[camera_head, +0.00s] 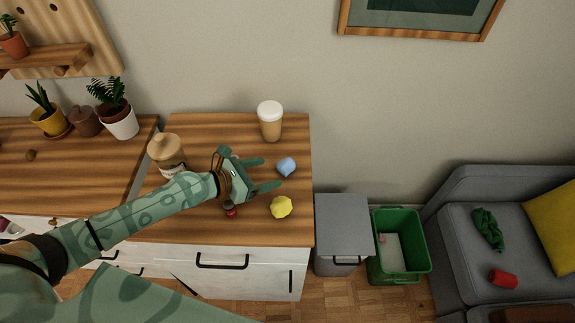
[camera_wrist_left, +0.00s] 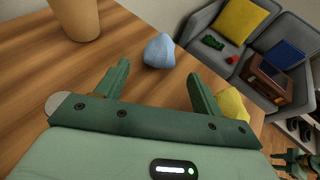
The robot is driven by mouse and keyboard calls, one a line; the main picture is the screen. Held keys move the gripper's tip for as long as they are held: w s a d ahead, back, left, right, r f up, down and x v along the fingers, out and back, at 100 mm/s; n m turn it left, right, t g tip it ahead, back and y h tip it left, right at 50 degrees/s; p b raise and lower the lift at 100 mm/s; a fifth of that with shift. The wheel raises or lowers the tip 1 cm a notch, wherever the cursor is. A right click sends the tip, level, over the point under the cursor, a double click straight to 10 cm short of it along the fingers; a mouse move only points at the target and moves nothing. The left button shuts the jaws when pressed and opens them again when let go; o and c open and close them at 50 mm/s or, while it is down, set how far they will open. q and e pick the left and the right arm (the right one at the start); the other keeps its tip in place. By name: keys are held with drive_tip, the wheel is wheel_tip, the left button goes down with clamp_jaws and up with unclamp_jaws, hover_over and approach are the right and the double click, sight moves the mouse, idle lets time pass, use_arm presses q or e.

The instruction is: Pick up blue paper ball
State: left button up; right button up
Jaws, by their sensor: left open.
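The blue paper ball (camera_head: 286,166) lies on the wooden desk top near its right edge. My left gripper (camera_head: 269,174) is open and empty, reaching in from the left, with its fingers pointing at the ball. In the left wrist view the blue ball (camera_wrist_left: 159,51) shows just beyond the gap between the two spread fingers (camera_wrist_left: 160,85), not gripped. A green part at the lower right of the wrist view looks like my right gripper (camera_wrist_left: 297,160); its jaws are too small to judge.
A yellow paper ball (camera_head: 281,207) lies in front of the blue one. A lidded cup (camera_head: 270,121) stands behind, and a jar (camera_head: 167,152) left of my gripper. A small red thing (camera_head: 231,211) is beside my wrist. Grey (camera_head: 342,220) and green (camera_head: 401,275) bins stand right of the desk.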

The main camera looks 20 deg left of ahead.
sight(280, 170)
use_arm(q)
drive_tip(key=b+x, duration=0.1)
drive_tip(key=x, duration=0.4)
drive_tip(key=shift+w+d+f, duration=0.1)
drive_tip(key=shift+w, duration=0.05)
drive_tip(key=c, duration=1)
